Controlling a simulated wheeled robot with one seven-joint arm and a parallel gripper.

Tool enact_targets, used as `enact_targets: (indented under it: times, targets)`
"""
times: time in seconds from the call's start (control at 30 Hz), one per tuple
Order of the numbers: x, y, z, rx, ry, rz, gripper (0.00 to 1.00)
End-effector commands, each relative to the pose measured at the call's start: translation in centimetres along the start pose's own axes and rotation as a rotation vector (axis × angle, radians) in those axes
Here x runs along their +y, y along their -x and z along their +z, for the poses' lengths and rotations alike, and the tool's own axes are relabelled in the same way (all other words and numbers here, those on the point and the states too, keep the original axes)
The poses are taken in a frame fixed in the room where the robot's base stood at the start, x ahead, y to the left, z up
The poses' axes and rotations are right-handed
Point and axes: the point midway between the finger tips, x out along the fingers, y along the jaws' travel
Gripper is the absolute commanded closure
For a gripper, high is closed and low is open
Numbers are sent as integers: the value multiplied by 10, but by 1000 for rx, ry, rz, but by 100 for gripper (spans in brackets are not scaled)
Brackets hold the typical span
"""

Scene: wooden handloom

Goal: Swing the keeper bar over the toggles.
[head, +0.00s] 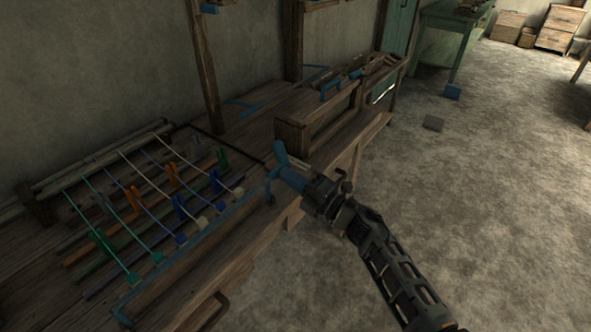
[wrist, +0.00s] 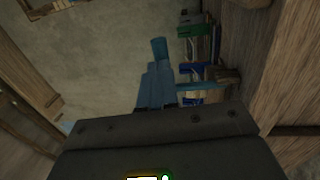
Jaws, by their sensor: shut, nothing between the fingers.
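The keeper bar (head: 190,248) is a thin blue rail along the front edge of the wooden loom bed, in the head view. The toggles (head: 181,238) are several small knobs, teal, blue and pale, at the near ends of coloured cords. They lie in a slanting row just behind the bar. My gripper (head: 282,158) has blue fingers and is at the bar's far right end, close to it; I cannot tell whether they touch. In the wrist view the gripper (wrist: 157,62) is shut and empty, with a blue strip reaching right beside it.
A wooden box (head: 318,118) with a blue handle stands on the bench just behind my gripper. Upright posts (head: 205,65) rise at the back. Coloured pegs (head: 172,178) stand among the cords. The floor (head: 480,200) to the right is mostly open.

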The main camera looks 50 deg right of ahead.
Motion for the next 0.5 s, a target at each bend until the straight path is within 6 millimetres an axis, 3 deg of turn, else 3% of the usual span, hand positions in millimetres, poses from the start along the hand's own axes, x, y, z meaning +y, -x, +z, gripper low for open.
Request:
enact_targets:
  times: [0.07, 0.5]
  targets:
    - [7, -8, 0, 1, -1, 2, 100]
    - [6, -41, 0, 1, 1, 3, 100]
